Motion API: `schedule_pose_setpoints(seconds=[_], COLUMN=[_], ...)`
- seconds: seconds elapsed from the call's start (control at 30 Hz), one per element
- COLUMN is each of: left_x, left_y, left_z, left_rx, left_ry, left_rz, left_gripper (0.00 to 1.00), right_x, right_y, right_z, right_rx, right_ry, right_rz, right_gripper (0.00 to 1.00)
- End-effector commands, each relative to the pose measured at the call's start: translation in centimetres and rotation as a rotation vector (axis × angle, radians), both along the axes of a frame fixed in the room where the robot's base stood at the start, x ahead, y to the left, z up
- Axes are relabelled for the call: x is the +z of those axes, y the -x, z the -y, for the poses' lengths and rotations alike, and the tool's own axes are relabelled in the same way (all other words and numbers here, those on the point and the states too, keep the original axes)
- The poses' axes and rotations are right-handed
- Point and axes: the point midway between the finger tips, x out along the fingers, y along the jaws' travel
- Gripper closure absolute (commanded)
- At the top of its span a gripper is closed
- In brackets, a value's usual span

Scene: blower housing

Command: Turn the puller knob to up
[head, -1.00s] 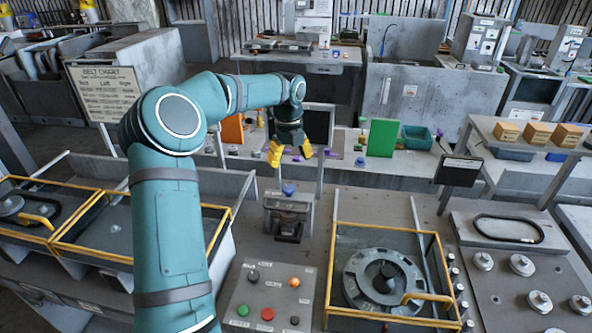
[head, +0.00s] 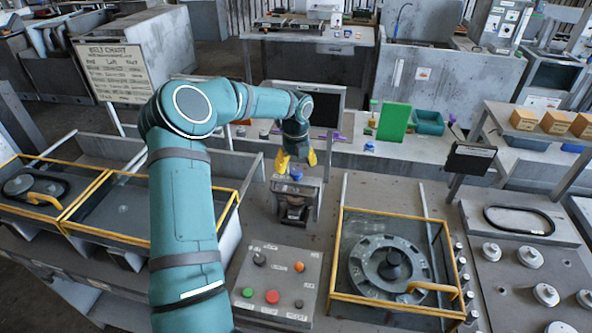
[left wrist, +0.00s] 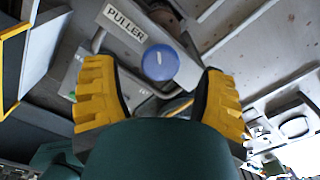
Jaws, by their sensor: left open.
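The puller knob (left wrist: 160,62) is a round blue knob with a small white mark, beside a "PULLER" label (left wrist: 125,22) in the left wrist view. In the head view the blue knob (head: 296,173) sits on top of the grey puller unit (head: 297,200). My left gripper (head: 297,160) has yellow fingers and is just above the knob in the head view. In the left wrist view the open fingers (left wrist: 160,100) stand apart, with the knob beyond and between them, not visibly touched. My right gripper is not in view.
A control panel (head: 272,300) with coloured buttons stands in front of the puller unit. A yellow-railed enclosure (head: 340,270) around a round housing (head: 355,262) is to the right. A green board (head: 394,122) stands on the bench behind. A dark sign (head: 470,158) stands at right.

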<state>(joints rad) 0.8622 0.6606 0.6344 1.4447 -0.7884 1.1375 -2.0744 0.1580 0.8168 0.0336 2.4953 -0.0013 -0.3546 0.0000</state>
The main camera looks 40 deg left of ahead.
Motion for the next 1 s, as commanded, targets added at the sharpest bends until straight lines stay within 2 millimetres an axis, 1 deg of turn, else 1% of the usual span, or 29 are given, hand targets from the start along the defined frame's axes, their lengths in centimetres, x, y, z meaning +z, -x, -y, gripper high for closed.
schedule_pose_setpoints(seconds=[0.03, 0.2, 0.5, 0.53, 0.57, 0.6, 0.67, 0.7, 0.73, 1.0], left_x=[-0.6, -1.8, -2.0, -2.0, -2.0, -2.0, -2.0, -2.0, -2.0, -2.0], left_y=[0.0, 0.0, 0.0, 0.0, 0.0, 0.0, 0.0, 0.0, 0.0, 0.0], left_z=[0.0, 0.0, 0.0, 0.0, 0.0, 0.0, 0.0, 0.0, 0.0, 0.0], left_rx=[0.000, 0.000, 0.000, 0.000, 0.000, 0.000, 0.000, 0.001, 0.000, 0.015], left_ry=[0.002, 0.000, 0.000, 0.000, 0.000, 0.000, 0.000, 0.000, 0.000, 0.000], left_rz=[-0.001, 0.000, 0.001, 0.001, 0.001, 0.001, 0.001, 0.001, 0.001, 0.001], left_gripper=[0.28, 0.28, 0.28, 0.27, 0.38, 0.52, 0.73, 0.87, 0.97, 0.97], right_x=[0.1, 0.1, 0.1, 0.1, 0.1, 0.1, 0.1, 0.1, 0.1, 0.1], right_y=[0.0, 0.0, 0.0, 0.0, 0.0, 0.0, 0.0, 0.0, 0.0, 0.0], right_z=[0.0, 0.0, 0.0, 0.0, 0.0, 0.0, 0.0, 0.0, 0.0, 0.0], right_rx=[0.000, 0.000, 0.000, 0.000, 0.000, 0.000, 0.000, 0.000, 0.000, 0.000], right_ry=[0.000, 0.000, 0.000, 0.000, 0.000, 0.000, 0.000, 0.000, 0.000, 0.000], right_rz=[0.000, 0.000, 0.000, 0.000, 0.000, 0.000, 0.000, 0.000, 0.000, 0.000], right_gripper=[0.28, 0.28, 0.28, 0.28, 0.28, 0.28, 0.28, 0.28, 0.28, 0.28])
